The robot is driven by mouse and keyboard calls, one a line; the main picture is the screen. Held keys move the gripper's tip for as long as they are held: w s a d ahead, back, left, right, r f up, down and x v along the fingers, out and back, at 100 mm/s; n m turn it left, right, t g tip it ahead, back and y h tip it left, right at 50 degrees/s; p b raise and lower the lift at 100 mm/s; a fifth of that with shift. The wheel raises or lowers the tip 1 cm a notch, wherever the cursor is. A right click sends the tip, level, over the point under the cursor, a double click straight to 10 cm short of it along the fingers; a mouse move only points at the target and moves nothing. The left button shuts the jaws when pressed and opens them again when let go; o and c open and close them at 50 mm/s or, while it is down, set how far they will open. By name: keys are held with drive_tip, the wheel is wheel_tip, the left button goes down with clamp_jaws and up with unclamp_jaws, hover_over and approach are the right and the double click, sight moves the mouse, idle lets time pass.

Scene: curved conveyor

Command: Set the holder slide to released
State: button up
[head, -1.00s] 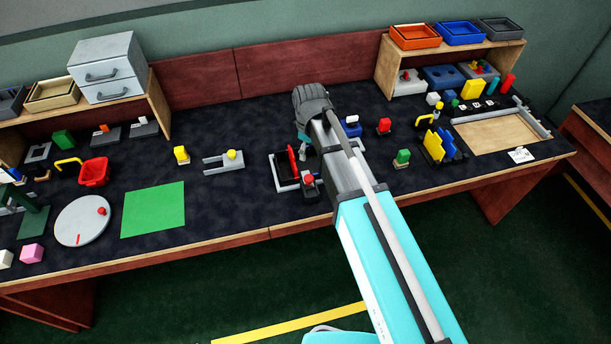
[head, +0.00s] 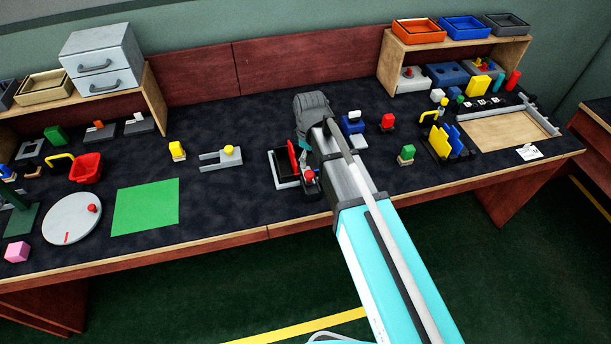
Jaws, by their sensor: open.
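A grey forked fixture with a yellow knob (head: 222,158) lies left of centre on the dark bench top; it looks like a slide, but I cannot tell for sure that it is the holder slide. A grey-framed fixture with a red upright plate (head: 287,170) and a red knob (head: 309,175) stands at the bench middle, partly behind my arm. My gripper (head: 303,140) is over the bench behind this fixture, right of the forked one. My wrist and arm hide most of it, and its fingertips are unclear. I see nothing held in it.
A blue-and-white piece (head: 352,124) and a red button block (head: 387,122) stand right of my wrist. Bare bench surrounds the forked fixture.

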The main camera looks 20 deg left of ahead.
sight(309, 173)
drive_tip(key=shift+f+b, duration=3.45)
drive_tip(key=shift+f, duration=0.3)
